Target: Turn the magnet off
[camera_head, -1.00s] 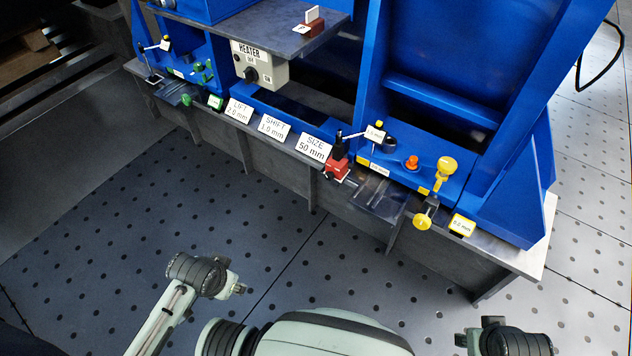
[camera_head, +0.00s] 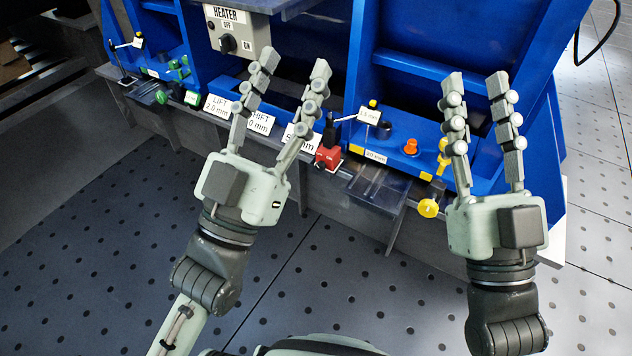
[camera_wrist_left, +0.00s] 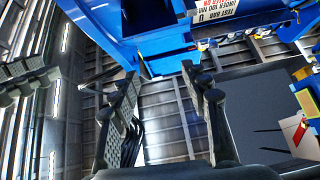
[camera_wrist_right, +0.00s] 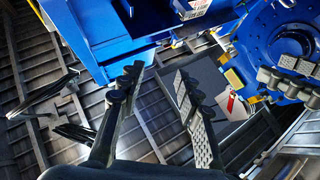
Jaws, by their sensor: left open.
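A small red block (camera_head: 328,157) with a black post on top stands at the bench's front edge in the head view. It looks like a magnet base, but its switch position is too small to read. A thin arm runs from the post to a white tag (camera_head: 369,115). My left gripper (camera_head: 295,66) is open and empty, with its fingers spread up and to the left of the red block in the picture. Neither gripper appears to touch anything.
A grey heater box (camera_head: 255,38) with a black knob is at the upper left. White cards, partly hidden by my left fingers, line the front edge. An orange knob (camera_head: 410,147) and yellow knob (camera_head: 428,208) are right of the block. The blue frame (camera_head: 400,65) rises behind.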

